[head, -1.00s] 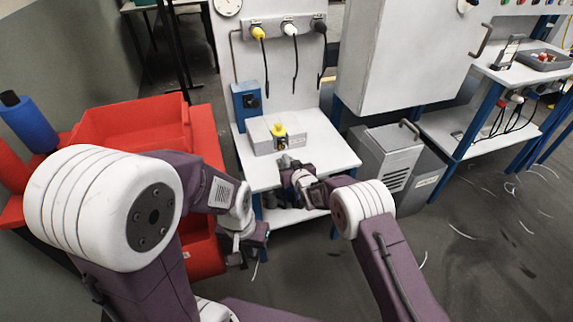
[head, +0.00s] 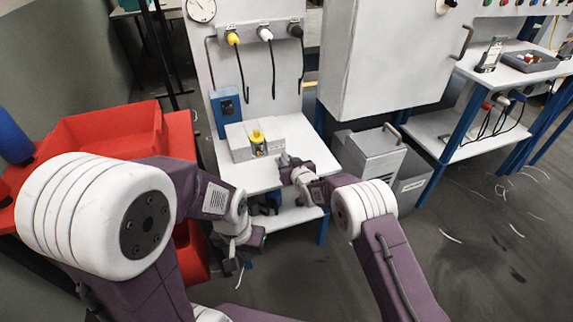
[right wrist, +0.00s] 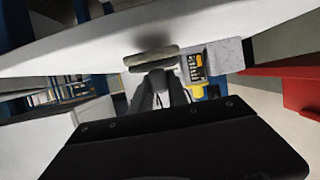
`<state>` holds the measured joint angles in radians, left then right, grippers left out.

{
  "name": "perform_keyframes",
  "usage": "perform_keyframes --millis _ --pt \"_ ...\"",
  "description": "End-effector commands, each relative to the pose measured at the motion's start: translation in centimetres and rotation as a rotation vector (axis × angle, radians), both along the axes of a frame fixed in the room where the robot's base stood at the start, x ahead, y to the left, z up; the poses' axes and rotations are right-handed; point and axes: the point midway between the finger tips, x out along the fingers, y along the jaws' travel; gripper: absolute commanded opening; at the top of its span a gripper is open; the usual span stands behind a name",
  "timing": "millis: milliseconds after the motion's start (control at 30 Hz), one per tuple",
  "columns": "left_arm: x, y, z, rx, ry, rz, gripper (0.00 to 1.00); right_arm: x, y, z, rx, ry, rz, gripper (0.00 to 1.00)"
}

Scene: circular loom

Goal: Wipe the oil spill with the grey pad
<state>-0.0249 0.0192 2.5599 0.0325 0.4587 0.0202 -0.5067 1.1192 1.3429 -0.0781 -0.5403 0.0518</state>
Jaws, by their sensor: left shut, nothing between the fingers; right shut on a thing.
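My right gripper (right wrist: 160,86) is shut on the grey pad (right wrist: 150,56), which shows edge-on against the white tabletop (right wrist: 75,48) in the right wrist view. A dark smudge lies on the tabletop beside the pad; I cannot tell whether it is oil or shadow. In the head view my right gripper (head: 287,163) is over the small white table (head: 243,176), just right of the grey box; the pad is hard to make out there. My left gripper (head: 229,267) is shut and empty, low in front of the table.
A grey box (head: 287,132) with a yellow-and-black part (head: 257,142) stands on the table, and a blue box (head: 226,111) behind it. A red bin (head: 108,131) is at left. A grey metal bin (head: 370,154) stands right of the table. Dark marks show on the floor at right.

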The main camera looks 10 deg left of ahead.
Motion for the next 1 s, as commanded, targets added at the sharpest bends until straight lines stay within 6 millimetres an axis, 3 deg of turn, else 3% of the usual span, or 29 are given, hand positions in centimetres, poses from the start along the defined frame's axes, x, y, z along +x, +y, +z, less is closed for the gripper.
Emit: perform_keyframes --millis 600,1000 --pt "0.0 0.0 3.6 0.0 0.0 0.0 0.0 0.7 -0.2 5.9 0.002 -0.002 -0.008 0.0" --pt "0.0 0.0 3.7 0.0 0.0 0.0 0.0 0.8 -0.2 6.2 0.001 -0.002 -0.009 0.0"
